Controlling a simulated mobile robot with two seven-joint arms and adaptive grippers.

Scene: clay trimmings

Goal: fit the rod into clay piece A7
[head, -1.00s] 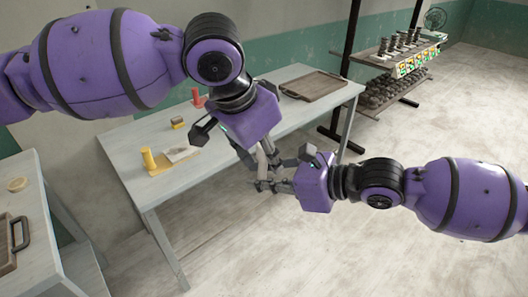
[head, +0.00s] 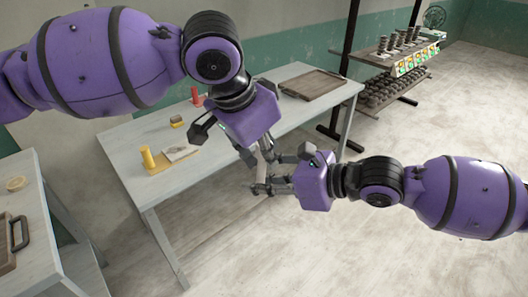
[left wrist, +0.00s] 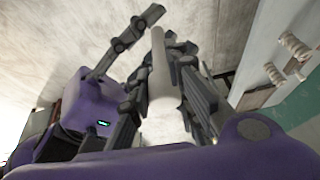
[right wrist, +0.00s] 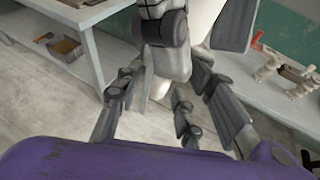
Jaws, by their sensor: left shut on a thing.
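A pale, smooth cylinder (left wrist: 162,75) stands between the fingers of my left gripper, which is shut on it. I cannot tell whether it is the rod or clay piece A7, and no A7 marking shows. My left gripper (head: 258,150) is above the floor in front of the long table, pointing down. My right gripper (head: 277,174) comes in from the right, close beside and below it. Its fingers are spread apart in the right wrist view (right wrist: 163,92), near the lower end of the cylinder, with no clear contact. The left gripper's fingers hide part of the cylinder.
The long table (head: 225,125) bears a yellow stand (head: 149,158), a red object (head: 196,96) and a brown tray (head: 314,84). Pale knobbed pieces (right wrist: 268,69) show in the right wrist view. A shelf rack (head: 385,82) stands behind. The floor at front is clear.

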